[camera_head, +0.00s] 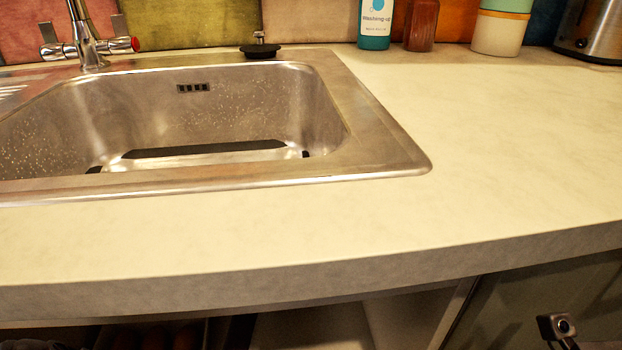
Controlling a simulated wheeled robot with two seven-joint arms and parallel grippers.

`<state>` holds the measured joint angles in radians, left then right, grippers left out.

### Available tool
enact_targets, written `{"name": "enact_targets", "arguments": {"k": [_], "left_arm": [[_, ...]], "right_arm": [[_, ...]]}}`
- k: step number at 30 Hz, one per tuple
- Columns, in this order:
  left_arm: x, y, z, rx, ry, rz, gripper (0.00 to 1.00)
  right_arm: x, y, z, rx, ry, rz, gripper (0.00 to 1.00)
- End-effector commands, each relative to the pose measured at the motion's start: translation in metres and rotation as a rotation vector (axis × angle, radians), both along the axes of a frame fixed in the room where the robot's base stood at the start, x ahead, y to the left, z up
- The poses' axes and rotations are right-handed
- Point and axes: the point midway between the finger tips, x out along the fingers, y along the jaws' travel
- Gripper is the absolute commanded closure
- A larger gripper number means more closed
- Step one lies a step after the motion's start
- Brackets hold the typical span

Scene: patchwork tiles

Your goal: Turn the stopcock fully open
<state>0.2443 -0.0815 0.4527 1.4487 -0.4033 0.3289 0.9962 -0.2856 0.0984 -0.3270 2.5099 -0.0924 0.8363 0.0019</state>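No stopcock that I can make out shows in the head view. The space under the counter (330,325) is only partly visible along the bottom edge, and most of it is hidden by the worktop or cut off.
A steel sink (390,160) with a mixer tap (90,45) is set in the pale worktop (500,150). A washing-up bottle (376,25), brown bottle (421,25), lidded pot (499,35) and metal appliance (590,35) stand at the back right. The worktop's front is clear.

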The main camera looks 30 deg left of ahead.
Motion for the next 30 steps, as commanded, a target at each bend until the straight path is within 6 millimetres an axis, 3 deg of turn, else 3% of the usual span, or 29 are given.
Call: {"name": "enact_targets", "arguments": {"k": [15, 16, 20, 30], "left_arm": [[0.0001, 0.0004, -0.0014, -0.015, -0.010, 0.001, 1.00], [0.0000, 0.0004, -0.0013, -0.015, -0.009, 0.001, 0.85], [0.0000, 0.0004, -0.0012, -0.015, -0.009, 0.001, 0.68], [-0.0031, -0.0001, -0.0024, -0.015, -0.009, 0.000, 0.67]], "right_arm": [[-0.0006, 0.0001, 0.0012, 0.000, -0.007, 0.001, 0.68], [-0.0005, 0.0002, 0.0011, -0.001, -0.006, 0.001, 0.68], [-0.0001, 0.0001, 0.0002, 0.000, -0.002, 0.000, 0.68], [0.0006, 0.0000, 0.0003, 0.000, 0.005, 0.000, 0.68]]}}
